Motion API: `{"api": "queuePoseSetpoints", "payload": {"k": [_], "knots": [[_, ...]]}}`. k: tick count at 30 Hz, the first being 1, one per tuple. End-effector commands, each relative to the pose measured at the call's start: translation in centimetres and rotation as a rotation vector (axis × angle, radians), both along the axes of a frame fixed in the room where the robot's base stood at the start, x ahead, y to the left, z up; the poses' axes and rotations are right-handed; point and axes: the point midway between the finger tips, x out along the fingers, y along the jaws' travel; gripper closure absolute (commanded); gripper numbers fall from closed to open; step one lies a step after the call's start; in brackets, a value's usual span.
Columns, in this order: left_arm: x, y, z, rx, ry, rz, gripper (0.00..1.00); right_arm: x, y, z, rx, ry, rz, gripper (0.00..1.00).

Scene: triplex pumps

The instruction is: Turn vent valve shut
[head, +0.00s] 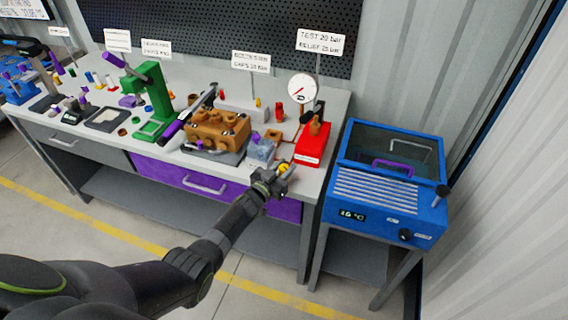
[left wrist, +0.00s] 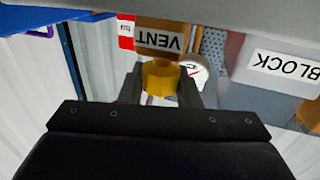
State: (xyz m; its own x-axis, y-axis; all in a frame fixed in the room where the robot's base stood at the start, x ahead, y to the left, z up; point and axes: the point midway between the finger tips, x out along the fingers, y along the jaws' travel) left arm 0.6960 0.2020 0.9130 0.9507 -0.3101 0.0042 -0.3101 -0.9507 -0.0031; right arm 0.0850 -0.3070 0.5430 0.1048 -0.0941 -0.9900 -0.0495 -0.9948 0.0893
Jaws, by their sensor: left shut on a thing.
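The yellow vent valve knob (left wrist: 160,80) sits between the two fingers of my left gripper (left wrist: 165,85) in the left wrist view, with both fingers against its sides. A sign reading VENT (left wrist: 165,38) shows upside down just beyond it. In the head view the yellow knob (head: 284,168) shows at the bench's front edge, with my left gripper (head: 277,178) closed around it. The gripper hides part of the knob. How far the valve is turned cannot be told. My right gripper is not in view.
A red test unit (head: 311,146) with a round gauge (head: 302,87) stands behind the knob. A grey-blue block (head: 262,150) and a brown pump body (head: 218,130) stand to the left. A blue bath (head: 388,190) stands to the right. The floor in front is clear.

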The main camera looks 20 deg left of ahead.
Motion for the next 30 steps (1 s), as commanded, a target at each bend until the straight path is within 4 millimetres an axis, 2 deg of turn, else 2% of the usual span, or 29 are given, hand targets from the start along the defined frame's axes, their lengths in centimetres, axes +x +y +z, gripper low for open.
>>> {"api": "queuePoseSetpoints", "payload": {"k": [1, 8, 18, 30], "knots": [[0.2, 0.0, 0.5, 0.0, -0.005, -0.021, 0.93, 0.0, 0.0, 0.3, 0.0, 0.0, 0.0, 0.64], [0.3, 0.0, 0.3, 0.001, -0.005, -0.147, 0.93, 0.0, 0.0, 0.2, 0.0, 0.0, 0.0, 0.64], [0.2, 0.0, 0.0, 0.001, -0.005, -0.389, 0.93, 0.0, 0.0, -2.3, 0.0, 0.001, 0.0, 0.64], [0.1, 0.0, 0.2, -0.001, -0.001, -0.508, 0.93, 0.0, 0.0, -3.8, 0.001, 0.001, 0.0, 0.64]]}}
